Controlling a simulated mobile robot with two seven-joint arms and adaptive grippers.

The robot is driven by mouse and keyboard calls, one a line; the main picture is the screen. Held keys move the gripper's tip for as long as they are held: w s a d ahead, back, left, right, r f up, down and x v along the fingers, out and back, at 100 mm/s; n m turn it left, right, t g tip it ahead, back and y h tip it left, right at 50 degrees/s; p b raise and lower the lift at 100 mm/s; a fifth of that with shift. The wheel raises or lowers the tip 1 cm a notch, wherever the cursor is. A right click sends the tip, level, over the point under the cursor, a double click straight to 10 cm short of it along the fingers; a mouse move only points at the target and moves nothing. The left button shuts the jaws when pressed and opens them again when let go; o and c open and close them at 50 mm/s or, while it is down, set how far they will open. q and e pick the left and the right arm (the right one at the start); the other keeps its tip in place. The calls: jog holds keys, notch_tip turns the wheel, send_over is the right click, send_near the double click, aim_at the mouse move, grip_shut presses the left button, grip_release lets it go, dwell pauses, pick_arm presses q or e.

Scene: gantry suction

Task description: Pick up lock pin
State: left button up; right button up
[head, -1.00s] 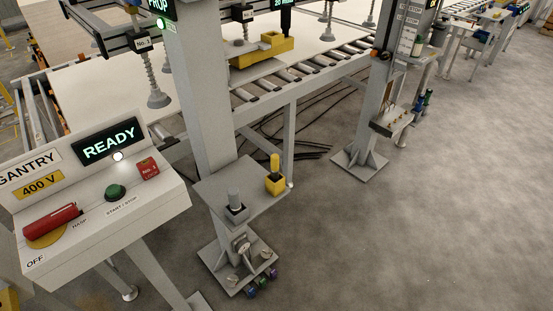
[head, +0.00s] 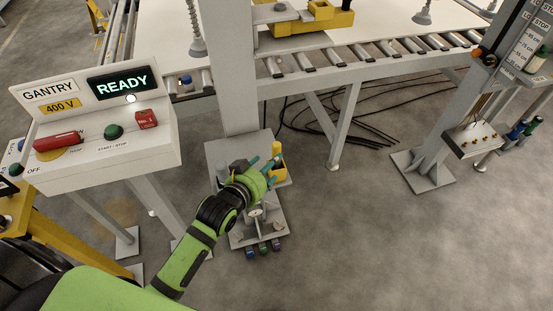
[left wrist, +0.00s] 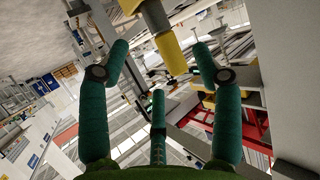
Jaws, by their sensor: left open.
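A yellow pin (head: 277,148) stands upright in a yellow holder on a small grey shelf (head: 215,150) on the gantry post; I take it as the lock pin. In the left wrist view the yellow pin end (left wrist: 173,54) with a grey part behind it shows at top centre, between and beyond the fingers. My left gripper (head: 272,172) is open, right beside the yellow holder; it partly covers the holder and the shelf. Its spread green fingers (left wrist: 160,75) show nothing held, and I see no contact with the pin. My right gripper is not in view.
The control console (head: 95,145) with a READY display stands at the left. The grey post (head: 228,80) rises behind the shelf, and a roller conveyor (head: 370,55) runs behind. A second post (head: 440,140) stands at the right. The floor between is clear except for black cables.

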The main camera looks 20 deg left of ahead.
pick_arm(q)
jog(key=x, duration=0.2)
jog(key=p+x, duration=0.1)
jog(key=x, duration=0.4)
jog(key=shift+w+r+p, duration=0.15)
jog(key=shift+r+p, duration=0.25)
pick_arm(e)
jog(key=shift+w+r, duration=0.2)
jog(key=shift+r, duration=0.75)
pick_arm(q)
grip_shut()
jog(key=shift+r, duration=0.1)
